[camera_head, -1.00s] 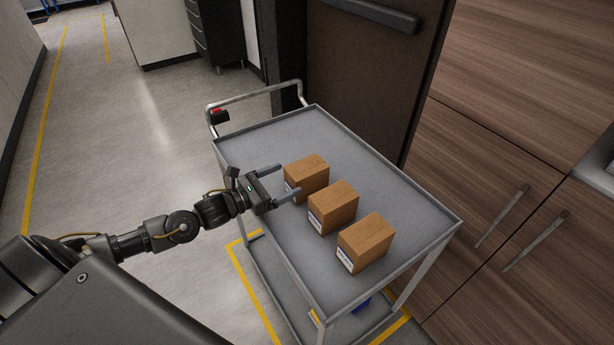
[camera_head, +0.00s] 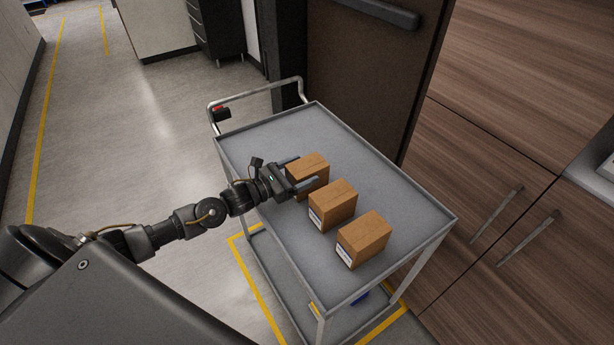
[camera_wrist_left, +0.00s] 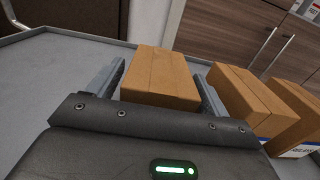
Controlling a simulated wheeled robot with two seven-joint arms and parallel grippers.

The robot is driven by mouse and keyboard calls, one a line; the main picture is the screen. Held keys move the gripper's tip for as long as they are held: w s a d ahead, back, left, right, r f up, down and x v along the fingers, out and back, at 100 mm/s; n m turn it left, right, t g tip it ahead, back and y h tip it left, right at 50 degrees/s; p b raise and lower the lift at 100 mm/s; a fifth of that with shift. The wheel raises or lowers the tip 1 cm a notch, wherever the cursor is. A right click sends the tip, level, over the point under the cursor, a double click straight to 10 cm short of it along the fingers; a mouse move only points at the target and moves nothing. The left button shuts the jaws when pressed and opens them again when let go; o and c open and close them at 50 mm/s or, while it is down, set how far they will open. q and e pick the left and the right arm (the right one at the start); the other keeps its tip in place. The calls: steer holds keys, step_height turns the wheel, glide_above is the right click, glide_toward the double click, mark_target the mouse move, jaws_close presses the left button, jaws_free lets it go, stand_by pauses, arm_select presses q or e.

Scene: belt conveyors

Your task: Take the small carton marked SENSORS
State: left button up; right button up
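Three small brown cartons stand in a row on the grey top of a cart. The far carton (camera_head: 308,169) is at my left gripper (camera_head: 301,173); its label is hidden in the head view. In the left wrist view the far carton (camera_wrist_left: 160,77) sits between the two fingers of my left gripper (camera_wrist_left: 160,85), with a gap visible beside it, so the gripper is open around it. The middle carton (camera_head: 333,204) and the near carton (camera_head: 364,239) show white labels, too small to read in the head view. My right gripper is not in view.
The cart top (camera_head: 260,150) has a raised rim and a handle (camera_head: 255,94) at its far left end. Wooden cabinets (camera_head: 490,190) stand close on the right. The cart top beyond the cartons is clear.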

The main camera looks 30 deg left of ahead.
arm_select(q)
steer(key=c, duration=1)
steer(key=shift+o, duration=0.2)
steer(key=shift+r, duration=0.15)
